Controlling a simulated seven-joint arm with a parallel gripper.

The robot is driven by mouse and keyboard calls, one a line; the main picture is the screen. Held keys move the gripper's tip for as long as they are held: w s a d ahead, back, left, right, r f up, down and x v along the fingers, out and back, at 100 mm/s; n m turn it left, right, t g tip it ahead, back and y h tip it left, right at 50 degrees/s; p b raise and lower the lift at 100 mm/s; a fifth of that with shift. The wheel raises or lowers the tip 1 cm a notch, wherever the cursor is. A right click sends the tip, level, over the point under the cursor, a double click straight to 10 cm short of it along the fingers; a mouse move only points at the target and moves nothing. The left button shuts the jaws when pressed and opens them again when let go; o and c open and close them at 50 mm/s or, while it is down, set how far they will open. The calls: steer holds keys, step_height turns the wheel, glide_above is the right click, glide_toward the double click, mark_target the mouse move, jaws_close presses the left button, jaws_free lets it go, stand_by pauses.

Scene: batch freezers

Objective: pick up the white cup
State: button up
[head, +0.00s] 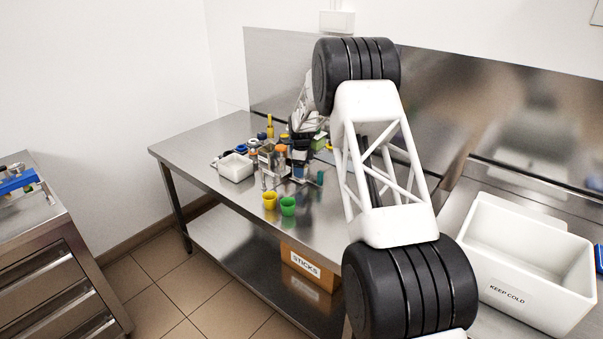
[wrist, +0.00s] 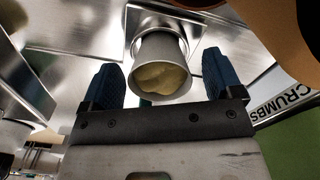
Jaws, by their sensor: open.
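In the wrist view a pale grey-white cup (wrist: 163,66) with a yellowish filling lies between the two blue fingers of my gripper (wrist: 160,76). The fingers are open, one on each side of the cup, with a visible gap at each side. I cannot tell how deep the cup sits between them. In the head view my gripper (head: 300,170) is low over the crowded part of the steel table. I cannot make out the white cup there, among the clutter and behind my arm.
A yellow cup (head: 270,201) and a green cup (head: 288,206) stand near the table's front edge. A white tub (head: 236,168) is to their left. A label reading CRUMBS (wrist: 285,103) is close on the right in the wrist view. The table's far left is clear.

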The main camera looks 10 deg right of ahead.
steer(key=shift+c, duration=0.5)
steer(key=c, duration=1)
step_height(320, 180, up, 10)
stand_by(0.5)
stand_by(0.5)
